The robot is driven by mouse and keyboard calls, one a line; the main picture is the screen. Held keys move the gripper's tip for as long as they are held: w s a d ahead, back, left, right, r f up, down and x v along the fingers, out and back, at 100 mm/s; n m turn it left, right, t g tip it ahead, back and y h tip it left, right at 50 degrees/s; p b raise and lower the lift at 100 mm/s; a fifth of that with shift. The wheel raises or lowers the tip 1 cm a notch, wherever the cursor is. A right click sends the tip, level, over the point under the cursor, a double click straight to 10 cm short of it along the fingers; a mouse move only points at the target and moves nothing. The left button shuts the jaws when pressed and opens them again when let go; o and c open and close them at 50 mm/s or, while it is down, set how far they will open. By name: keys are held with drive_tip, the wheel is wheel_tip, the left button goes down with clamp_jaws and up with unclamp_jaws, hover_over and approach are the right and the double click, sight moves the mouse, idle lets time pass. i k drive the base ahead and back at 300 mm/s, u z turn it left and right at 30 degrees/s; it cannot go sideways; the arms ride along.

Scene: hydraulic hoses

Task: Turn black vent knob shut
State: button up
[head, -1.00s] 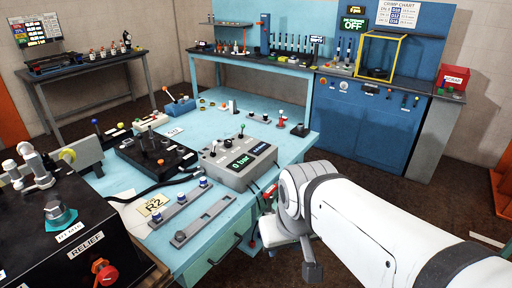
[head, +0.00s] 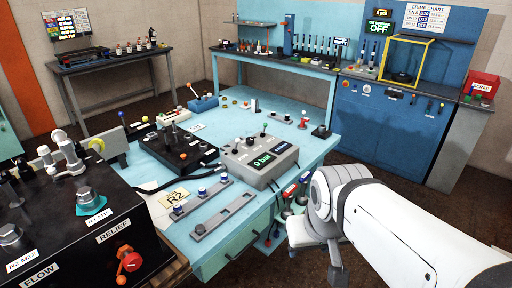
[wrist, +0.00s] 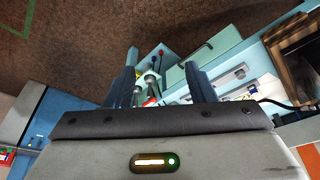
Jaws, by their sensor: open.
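A grey test box (head: 259,160) with a green "0 bar" display stands on the light-blue bench. Small knobs and a lever sit on its top, including a dark knob (head: 239,151); I cannot tell surely whether it is the vent knob, or how far it is turned. My arm reaches in from the right of the head view, and its end is in front of the bench, apart from the box. In the wrist view my gripper (wrist: 162,68) is open and empty, its two fingers spread, with the bench front and drawer beyond. No knob is between the fingers.
A black plate with a post (head: 178,148) and grey rails with blue-capped fittings (head: 202,192) lie near the box. A black relief unit with a red knob (head: 129,260) fills the lower left. Tools hang at the bench's right side. Brown floor lies open beyond the arm.

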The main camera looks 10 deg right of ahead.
sight(250, 141)
drive_tip(key=z, duration=0.1)
drive_tip(key=k, duration=0.45)
drive_tip(key=u, duration=0.2)
drive_tip(key=i, duration=0.85)
drive_tip(key=z, duration=0.5)
drive_tip(key=i, duration=0.55)
drive_tip(key=z, duration=0.45)
